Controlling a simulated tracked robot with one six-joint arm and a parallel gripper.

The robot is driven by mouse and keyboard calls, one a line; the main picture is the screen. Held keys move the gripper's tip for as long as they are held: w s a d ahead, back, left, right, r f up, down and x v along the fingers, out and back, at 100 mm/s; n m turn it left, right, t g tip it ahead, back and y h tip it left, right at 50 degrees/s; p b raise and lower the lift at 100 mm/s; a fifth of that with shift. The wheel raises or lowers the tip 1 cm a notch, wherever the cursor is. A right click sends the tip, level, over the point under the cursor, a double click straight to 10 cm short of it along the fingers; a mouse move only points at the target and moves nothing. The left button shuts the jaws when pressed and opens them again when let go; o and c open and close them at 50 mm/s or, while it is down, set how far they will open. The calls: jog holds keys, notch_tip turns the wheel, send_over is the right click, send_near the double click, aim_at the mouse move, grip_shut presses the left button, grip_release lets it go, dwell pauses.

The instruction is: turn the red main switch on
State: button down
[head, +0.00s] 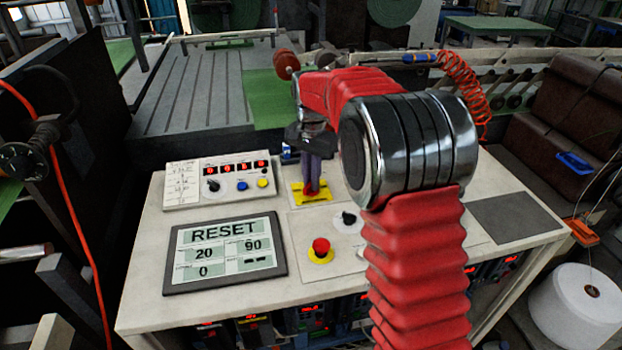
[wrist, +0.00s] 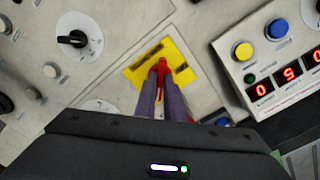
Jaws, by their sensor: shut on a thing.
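The red main switch (wrist: 162,66) sits on a yellow plate (wrist: 180,51) in the wrist view. Its red handle is between the tips of my gripper (wrist: 161,72), which is shut on it. In the head view the yellow plate (head: 297,193) lies on the white panel top, right of the display box. There my gripper (head: 312,187) points down onto the red switch (head: 311,193), whose handle is mostly hidden by the fingers. The markings on the plate are too small to read.
A red emergency button on a yellow base (head: 320,250) and a black knob (head: 348,218) stand nearby. A tablet reading RESET (head: 224,253) and a box with red digits (head: 222,181) lie to the left. A white spool (head: 577,305) stands right of the table.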

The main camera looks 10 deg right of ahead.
jog(key=c, duration=1.8)
grip_release()
jog(key=shift+c, duration=0.2)
jog(key=shift+r, duration=0.1)
notch_tip(320, 180, up, 14)
jog(key=shift+f, duration=0.2)
